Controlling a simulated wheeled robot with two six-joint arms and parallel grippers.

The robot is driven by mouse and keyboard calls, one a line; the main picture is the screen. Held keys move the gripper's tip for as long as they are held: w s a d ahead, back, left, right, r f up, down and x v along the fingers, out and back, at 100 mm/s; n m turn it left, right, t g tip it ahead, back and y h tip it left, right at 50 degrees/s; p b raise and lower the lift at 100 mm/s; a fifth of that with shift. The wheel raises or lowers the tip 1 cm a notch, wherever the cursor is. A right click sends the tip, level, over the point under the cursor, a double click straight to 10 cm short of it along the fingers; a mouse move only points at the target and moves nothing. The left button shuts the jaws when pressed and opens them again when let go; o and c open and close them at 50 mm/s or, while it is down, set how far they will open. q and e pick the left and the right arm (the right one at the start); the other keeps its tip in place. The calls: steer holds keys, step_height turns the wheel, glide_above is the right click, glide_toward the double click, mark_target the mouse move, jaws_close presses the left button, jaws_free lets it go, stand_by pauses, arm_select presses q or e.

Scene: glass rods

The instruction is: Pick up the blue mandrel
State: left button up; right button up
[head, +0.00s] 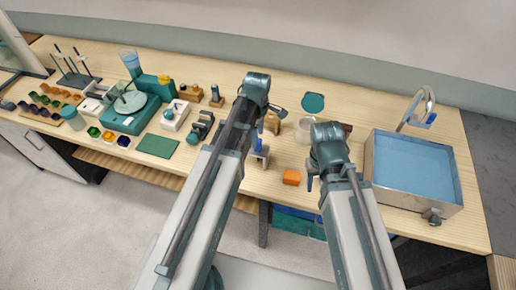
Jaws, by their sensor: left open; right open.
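A slim blue upright piece (260,137), which looks like the blue mandrel, stands at a small pale block (260,158) near the table's middle front. It is small and partly beside my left arm, so its full shape is hard to tell. My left gripper (279,111) is open, beyond and slightly right of the blue piece, apart from it in the picture. My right gripper (311,180) is open near the front edge, to the right of the blue piece. Both grippers are small and partly hidden by their wrists. I see nothing held in either.
An orange block (291,177) lies near the front edge. A wooden piece (272,122) and a pale cup (304,130) stand between my arms. A water-filled metal tank (412,170) is at right. A teal scale (130,106), a green mat (157,146) and colored jars are at left.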

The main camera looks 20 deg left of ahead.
mark_target(258, 151)
arm_select(q)
step_height(258, 151, down, 4)
steer(key=b, duration=0.3)
steer(key=shift+w+f, duration=0.1)
jaws_close()
